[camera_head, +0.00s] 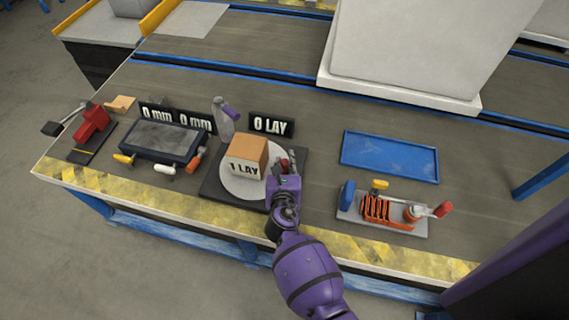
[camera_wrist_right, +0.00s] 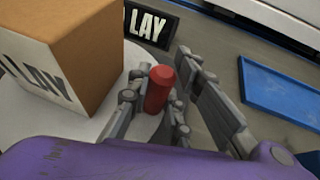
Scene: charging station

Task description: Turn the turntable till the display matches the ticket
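The turntable (camera_head: 236,187) is a pale round disc on a dark base. A cardboard box (camera_head: 249,149) stands on it, with a label reading "1 LAY" on its front face. A small dark display (camera_head: 271,125) behind it reads "0 LAY". A red upright handle (camera_wrist_right: 160,88) stands at the disc's right edge. My right gripper (camera_head: 285,172) is at that edge, with its fingers (camera_wrist_right: 158,90) on either side of the handle. They look spread, with a small gap on the left; contact on the right is unclear. My left gripper is not in view.
Left of the turntable are a dark panel (camera_head: 164,140) with "0 mm" displays, small-handled tools and a red clamp (camera_head: 92,124). To the right are an empty blue tray (camera_head: 389,157) and a grey plate (camera_head: 403,224) with an orange coil. A large white block stands behind.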

